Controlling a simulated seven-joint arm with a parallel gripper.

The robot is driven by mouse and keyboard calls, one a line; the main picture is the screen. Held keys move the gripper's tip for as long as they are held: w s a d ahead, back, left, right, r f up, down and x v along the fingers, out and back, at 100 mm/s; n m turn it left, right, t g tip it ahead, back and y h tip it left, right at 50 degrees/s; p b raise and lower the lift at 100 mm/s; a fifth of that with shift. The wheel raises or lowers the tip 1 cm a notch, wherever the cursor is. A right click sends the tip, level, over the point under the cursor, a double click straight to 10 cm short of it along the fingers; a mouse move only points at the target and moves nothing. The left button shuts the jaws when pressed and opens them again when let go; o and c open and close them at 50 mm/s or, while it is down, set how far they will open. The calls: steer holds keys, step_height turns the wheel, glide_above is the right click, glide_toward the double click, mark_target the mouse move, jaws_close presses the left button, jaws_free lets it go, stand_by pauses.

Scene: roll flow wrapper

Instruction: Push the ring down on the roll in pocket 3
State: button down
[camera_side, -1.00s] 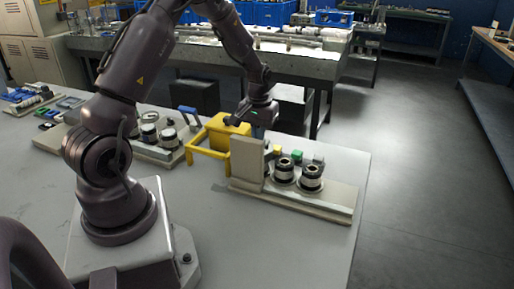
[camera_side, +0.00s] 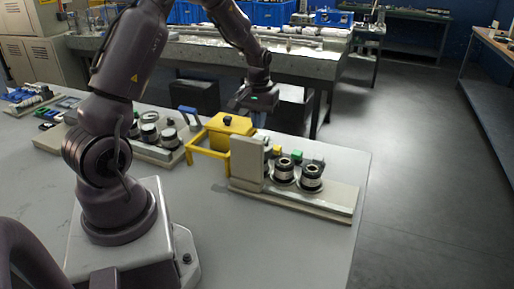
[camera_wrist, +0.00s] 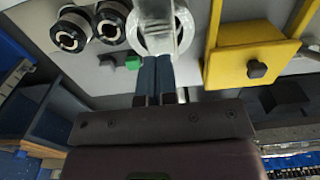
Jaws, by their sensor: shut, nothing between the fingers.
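Two upright rolls with black rings stand on the pale fixture (camera_side: 310,199), a left roll (camera_side: 285,170) and a right roll (camera_side: 312,177). They also show at the upper left of the wrist view, as a near roll (camera_wrist: 72,30) and another (camera_wrist: 112,22). A pale round piece (camera_wrist: 183,42) lies beside them, partly hidden by a grey upright part and my fingers. The pocket numbers cannot be read. My gripper (camera_wrist: 157,82) is shut and empty, its blue fingers together below the round piece in the wrist view. In the side view, my gripper (camera_side: 257,108) is raised behind the fixture.
A yellow stand with a box (camera_side: 231,130) and black knob (camera_side: 228,121) is left of the fixture. An upright panel (camera_side: 246,163) rises at the fixture's left end. A green block (camera_side: 296,156) is behind the rolls. Another rack with rolls (camera_side: 150,133) stands farther left. The front tabletop is clear.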

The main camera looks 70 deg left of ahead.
steer(key=shift+r, duration=2.05)
